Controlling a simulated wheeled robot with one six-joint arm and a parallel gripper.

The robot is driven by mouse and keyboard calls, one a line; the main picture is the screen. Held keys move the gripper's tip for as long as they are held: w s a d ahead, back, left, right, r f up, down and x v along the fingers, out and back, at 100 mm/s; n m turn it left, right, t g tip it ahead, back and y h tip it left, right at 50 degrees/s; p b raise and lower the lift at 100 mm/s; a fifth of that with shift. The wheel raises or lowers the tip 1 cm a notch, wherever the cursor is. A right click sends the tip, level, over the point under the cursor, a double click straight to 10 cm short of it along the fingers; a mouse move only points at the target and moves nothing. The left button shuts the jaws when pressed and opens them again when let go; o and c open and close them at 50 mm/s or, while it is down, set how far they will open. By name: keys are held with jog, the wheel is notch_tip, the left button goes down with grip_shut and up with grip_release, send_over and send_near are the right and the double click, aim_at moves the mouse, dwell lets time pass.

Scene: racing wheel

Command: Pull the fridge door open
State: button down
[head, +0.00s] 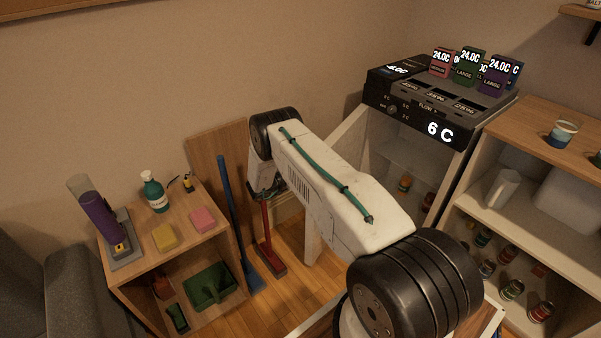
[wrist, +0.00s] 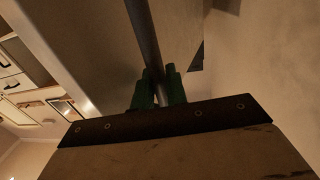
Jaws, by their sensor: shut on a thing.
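The fridge (head: 440,130) stands at the right of centre in the head view, with a "6 C" display on its top front edge. Its inside shows, with shelves and a few jars. A pale panel at its left, partly behind my arm, looks like the swung-open door (head: 347,138). In the wrist view, my gripper (wrist: 159,76) has its green fingers shut around a dark bar handle (wrist: 143,30). The handle runs along the pale door face (wrist: 95,40). In the head view my arm hides the grip on the handle.
A low wooden cabinet (head: 160,260) with sponges, a green bottle and a purple cylinder stands at the left. A blue-handled tool (head: 228,200) and a red brush (head: 268,240) stand beside it. An open shelf unit (head: 545,180) with jars stands right of the fridge.

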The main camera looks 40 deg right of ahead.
jog(key=shift+w+r, duration=0.1)
jog(key=shift+w, duration=0.2)
jog(key=c, duration=1.8)
grip_release()
jog(key=shift+o, duration=0.2)
jog(key=shift+a, duration=0.3)
jog(key=s+a+r, duration=0.2)
jog(key=s+a, duration=0.1)
jog(key=s, duration=0.4)
jog(key=s+a+r, duration=0.3)
jog(key=s, duration=0.4)
jog(key=shift+s, duration=0.35)
